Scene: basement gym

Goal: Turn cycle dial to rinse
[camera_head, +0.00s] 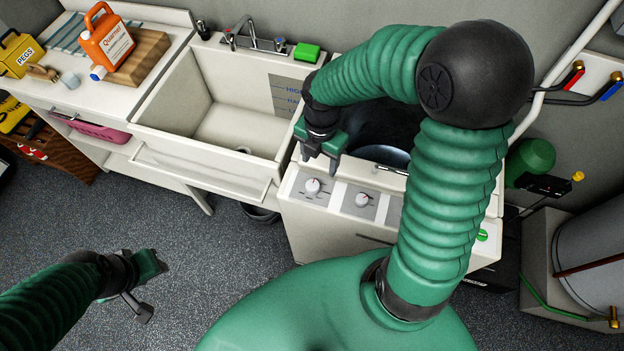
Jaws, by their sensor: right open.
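The white machine (297,222) has a front panel with two white knobs in view. The left knob (312,186) and the middle knob (362,200) each carry a small red mark on a grey plate. The labels are too small to read, so I cannot tell which knob is the cycle dial. My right arm hides the panel further right. My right gripper (320,165) is open, pointing down just above and behind the left knob, apart from it. My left gripper (152,288) is open and empty over the floor at the lower left.
A utility sink (168,125) with a faucet (252,38) adjoins the machine on the left. A green sponge (306,52) lies on its back ledge. An orange bottle (108,42) stands on the left counter. Hose taps (572,75) are on the right wall. The floor in front is clear.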

